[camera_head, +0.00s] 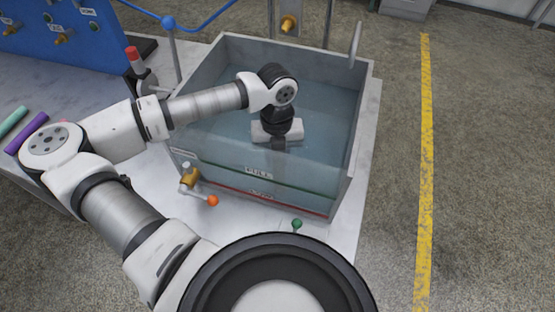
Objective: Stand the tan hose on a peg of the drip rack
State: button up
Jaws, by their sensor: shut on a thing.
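My gripper (279,142) points down inside the water-filled tank (362,110), near its middle. Its pale body (270,131) is at or under the water surface. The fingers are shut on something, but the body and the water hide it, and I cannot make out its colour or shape. No tan hose shows clearly anywhere in view. I cannot identify a drip rack or its pegs in this view.
The tank has clear walls, a green line and a red line, and a brass tap (188,178) with an orange knob. Purple (27,139) and teal (13,121) tubes lie at left. A blue panel (70,45) stands behind. Floor on the right is clear.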

jog(key=shift+r, duration=0.15)
grip_shut()
notch_tip(320, 180, up, 28)
jog(key=b, duration=0.5)
jog(key=shift+a, duration=0.15)
